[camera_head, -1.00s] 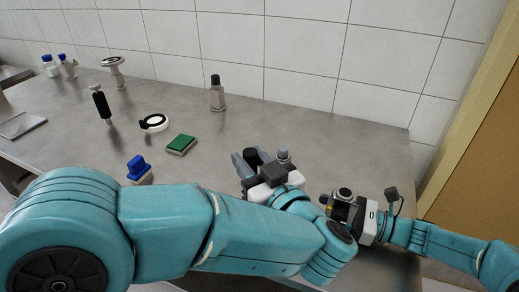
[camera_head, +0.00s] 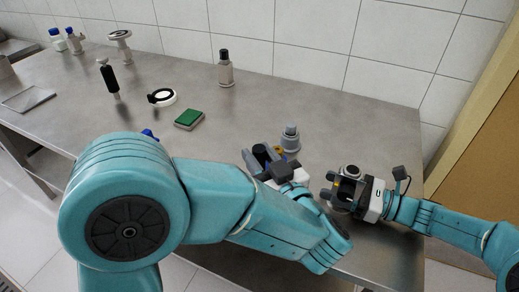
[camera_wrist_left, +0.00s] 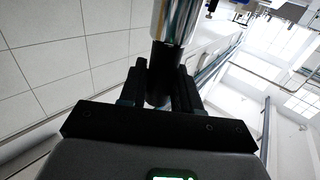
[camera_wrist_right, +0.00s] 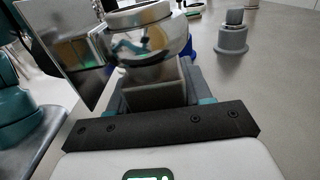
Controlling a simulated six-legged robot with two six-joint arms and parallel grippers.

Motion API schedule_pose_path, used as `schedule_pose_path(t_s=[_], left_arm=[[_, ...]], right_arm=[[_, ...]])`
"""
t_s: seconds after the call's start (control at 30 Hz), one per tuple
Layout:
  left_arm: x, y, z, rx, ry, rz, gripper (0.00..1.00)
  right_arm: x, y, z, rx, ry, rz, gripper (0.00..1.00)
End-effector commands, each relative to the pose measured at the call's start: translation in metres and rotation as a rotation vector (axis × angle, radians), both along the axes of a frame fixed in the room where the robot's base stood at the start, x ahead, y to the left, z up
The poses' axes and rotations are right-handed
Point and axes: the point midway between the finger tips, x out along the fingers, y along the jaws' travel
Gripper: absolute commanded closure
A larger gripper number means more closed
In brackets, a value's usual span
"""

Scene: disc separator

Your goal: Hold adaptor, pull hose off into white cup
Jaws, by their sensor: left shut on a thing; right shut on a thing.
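My left gripper (camera_head: 262,160) is shut on a dark cylindrical piece (camera_wrist_left: 158,85), with a shiny metal part (camera_wrist_left: 176,22) beyond its fingertips. My right gripper (camera_head: 342,188) is shut on a shiny, rounded metal piece (camera_wrist_right: 150,38), which shows a round top (camera_head: 350,171) in the head view. The two grippers are apart, left and right of each other, over the front right of the table. I cannot tell which held piece is the adaptor or the hose. I cannot make out a white cup for sure.
A grey stepped piece (camera_head: 290,140) stands just behind the grippers. A green pad (camera_head: 188,118), a white ring with a black part (camera_head: 162,97), a black-handled tool (camera_head: 109,80) and a bottle (camera_head: 225,70) stand further left and back. The tiled wall bounds the steel table (camera_head: 300,95).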

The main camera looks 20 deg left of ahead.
Motion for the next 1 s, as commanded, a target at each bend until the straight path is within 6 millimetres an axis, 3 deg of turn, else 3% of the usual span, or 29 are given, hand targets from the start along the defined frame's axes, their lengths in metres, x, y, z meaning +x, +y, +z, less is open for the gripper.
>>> schedule_pose_path(t_s=[1.0], left_arm=[[0.000,0.000,-0.012,0.001,0.000,0.000,1.00]], right_arm=[[-0.002,0.001,-0.006,-0.008,0.008,0.004,1.00]])
